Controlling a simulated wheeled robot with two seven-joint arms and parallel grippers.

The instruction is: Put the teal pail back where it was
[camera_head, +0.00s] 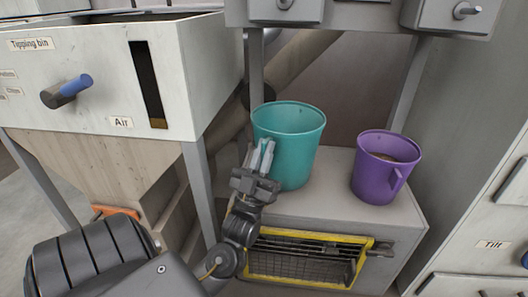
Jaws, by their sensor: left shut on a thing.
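The teal pail (294,140) stands upright at the left end of the grey bench top, its bottom partly hidden behind my left gripper. My left gripper (262,157) is at the pail's near left side, shut on the teal pail, with its fingers pointing up along the wall. The pail's handle does not show, and the exact grip point is hidden by the fingers. I cannot tell whether the pail's base touches the bench. My right gripper is not in view.
A purple pail (378,174) with something brown inside stands to the right on the grey bench (322,205). A yellow-framed grille (305,257) is below. The tipping bin (115,75) with a blue-tipped knob is left. A grey cabinet (470,120) closes off the right.

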